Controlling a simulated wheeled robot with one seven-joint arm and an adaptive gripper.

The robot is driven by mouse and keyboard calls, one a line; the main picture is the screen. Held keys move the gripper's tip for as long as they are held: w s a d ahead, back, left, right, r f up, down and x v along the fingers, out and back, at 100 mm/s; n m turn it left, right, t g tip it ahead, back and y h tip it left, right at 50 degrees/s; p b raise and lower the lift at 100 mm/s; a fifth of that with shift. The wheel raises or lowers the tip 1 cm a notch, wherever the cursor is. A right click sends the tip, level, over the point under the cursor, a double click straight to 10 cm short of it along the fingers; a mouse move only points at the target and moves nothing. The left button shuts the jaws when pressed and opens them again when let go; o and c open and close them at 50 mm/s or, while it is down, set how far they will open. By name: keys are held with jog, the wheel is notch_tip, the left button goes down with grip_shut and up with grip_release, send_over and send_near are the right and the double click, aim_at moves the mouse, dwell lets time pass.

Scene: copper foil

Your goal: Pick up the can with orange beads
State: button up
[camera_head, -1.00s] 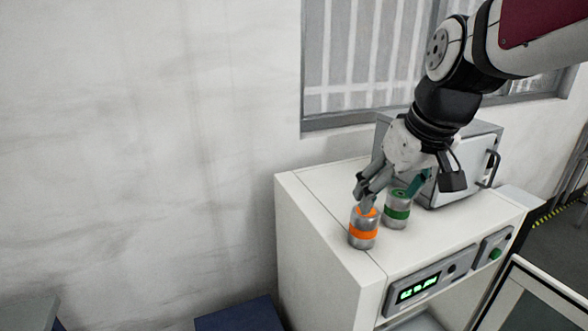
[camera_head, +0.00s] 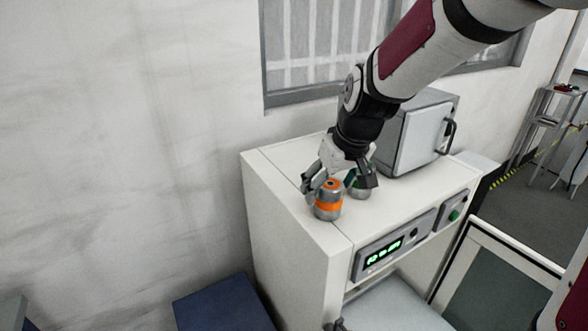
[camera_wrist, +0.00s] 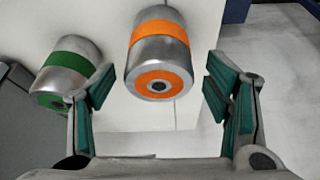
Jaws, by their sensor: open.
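The can with orange beads shows as a silver can with an orange band and orange top (camera_head: 328,207), standing upright near the left end of the white cabinet top. In the wrist view the orange can (camera_wrist: 158,62) lies between and a little beyond the two teal-padded fingertips of my gripper (camera_wrist: 153,85). My gripper (camera_head: 336,184) is open and empty, just behind and above the orange can in the head view. A silver can with a green band (camera_head: 359,187) stands close behind it, partly hidden by my gripper; it also shows at the left in the wrist view (camera_wrist: 68,70).
A grey box with a handle (camera_head: 418,135) stands on the white cabinet top (camera_head: 395,212) behind and right of the cans. A panel with a green display (camera_head: 385,252) is on the cabinet front. The cabinet's left edge is near the orange can.

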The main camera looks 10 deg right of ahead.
jog(key=shift+x, duration=1.8)
jog(key=shift+s, duration=0.1)
jog(key=c, duration=1.4)
jog(key=shift+c, duration=0.2)
jog(key=shift+r, duration=0.1)
